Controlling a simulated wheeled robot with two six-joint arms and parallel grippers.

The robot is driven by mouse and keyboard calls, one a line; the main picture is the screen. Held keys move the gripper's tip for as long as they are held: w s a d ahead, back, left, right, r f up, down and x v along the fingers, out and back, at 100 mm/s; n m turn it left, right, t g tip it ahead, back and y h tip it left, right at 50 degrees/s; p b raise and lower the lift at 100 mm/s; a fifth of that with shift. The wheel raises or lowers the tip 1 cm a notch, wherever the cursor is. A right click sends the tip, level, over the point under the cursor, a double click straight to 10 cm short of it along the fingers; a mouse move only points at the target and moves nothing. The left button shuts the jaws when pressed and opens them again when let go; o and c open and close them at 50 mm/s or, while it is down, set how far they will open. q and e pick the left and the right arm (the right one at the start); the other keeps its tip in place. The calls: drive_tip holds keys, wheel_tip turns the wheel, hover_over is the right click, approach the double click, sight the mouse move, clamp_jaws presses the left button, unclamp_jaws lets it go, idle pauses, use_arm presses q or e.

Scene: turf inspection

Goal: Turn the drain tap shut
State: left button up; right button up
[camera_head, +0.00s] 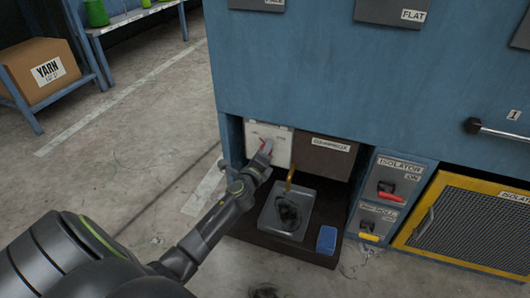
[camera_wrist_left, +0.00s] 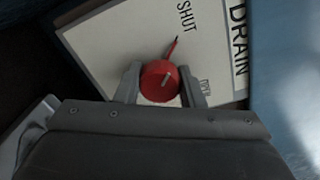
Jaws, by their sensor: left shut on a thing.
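The drain tap is a red round knob (camera_wrist_left: 160,82) on a white panel (camera_wrist_left: 110,35) marked DRAIN, SHUT and OPEN in the left wrist view. Its thin red pointer (camera_wrist_left: 173,47) points up and slightly right, just below the word SHUT and away from the OPEN mark. My left gripper (camera_wrist_left: 161,90) has one finger on each side of the knob and is shut on it. In the head view the white panel (camera_head: 281,147) sits in the blue machine's low recess, and my left gripper (camera_head: 264,156) covers most of the tap. My right gripper is not in view.
Right of the panel is a brown labelled box (camera_head: 325,158). Below stands a grey tray (camera_head: 270,217) with dark contents, beside a blue block (camera_head: 326,240). Isolator switches (camera_head: 390,190) and a yellow-framed mesh guard (camera_head: 470,225) are farther right. The floor at left is open.

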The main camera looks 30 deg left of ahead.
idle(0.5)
use_arm(q)
drive_tip(key=o, duration=1)
drive_tip(key=p+v, duration=0.1)
drive_tip(key=v, duration=1.6)
drive_tip(key=shift+s+a, duration=0.1)
drive_tip(key=shift+s, duration=0.15)
